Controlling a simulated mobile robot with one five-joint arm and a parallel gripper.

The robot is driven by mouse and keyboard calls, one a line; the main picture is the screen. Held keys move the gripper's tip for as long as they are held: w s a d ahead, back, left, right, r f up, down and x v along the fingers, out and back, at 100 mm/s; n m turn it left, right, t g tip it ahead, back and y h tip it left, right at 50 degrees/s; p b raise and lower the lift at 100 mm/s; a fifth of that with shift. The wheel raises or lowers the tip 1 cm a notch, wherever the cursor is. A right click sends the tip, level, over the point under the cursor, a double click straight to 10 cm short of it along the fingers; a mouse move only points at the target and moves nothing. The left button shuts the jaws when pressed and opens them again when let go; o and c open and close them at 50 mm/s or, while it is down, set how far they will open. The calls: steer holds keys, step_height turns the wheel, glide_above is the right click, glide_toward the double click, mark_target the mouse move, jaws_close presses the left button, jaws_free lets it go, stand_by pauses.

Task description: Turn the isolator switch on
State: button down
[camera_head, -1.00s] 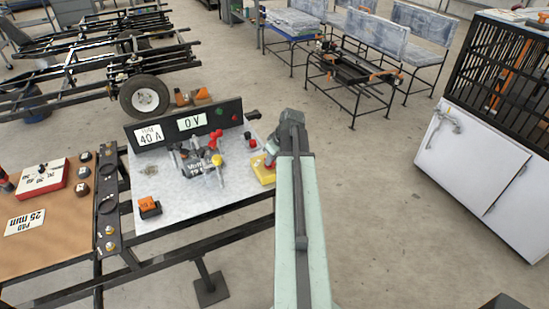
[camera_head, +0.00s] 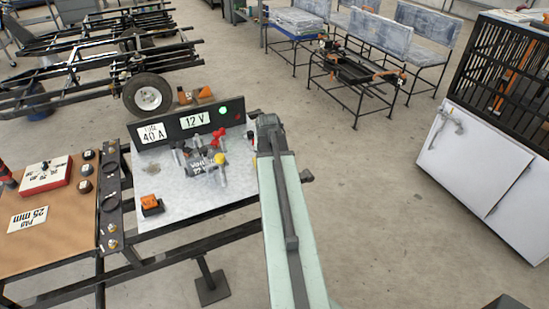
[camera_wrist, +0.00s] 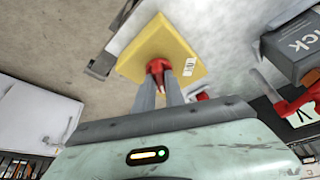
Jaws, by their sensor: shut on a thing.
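The isolator switch is a yellow square plate (camera_wrist: 183,48) with a red handle (camera_wrist: 157,67) in the wrist view. My gripper (camera_wrist: 159,76) is shut on the red handle, one grey finger on each side. In the head view my arm covers the switch and the gripper.
A brown board (camera_head: 60,240) with a red box (camera_head: 47,174) lies at left.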

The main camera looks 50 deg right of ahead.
steer(key=shift+d+m+g+h, duration=0.2)
steer(key=shift+m+g+h, duration=0.15)
steer(key=shift+m, duration=0.75)
steer(key=shift+s+m+g, duration=0.1)
steer(key=shift+m+g, duration=0.15)
steer(key=shift+m, duration=0.15)
steer(key=c, duration=1.4)
jaws_free()
steer(key=shift+f, duration=0.1)
steer(key=shift+a+r, duration=0.15)
steer(key=shift+r, duration=0.1)
steer(key=p+v, duration=0.7)
steer(key=shift+r, duration=0.2)
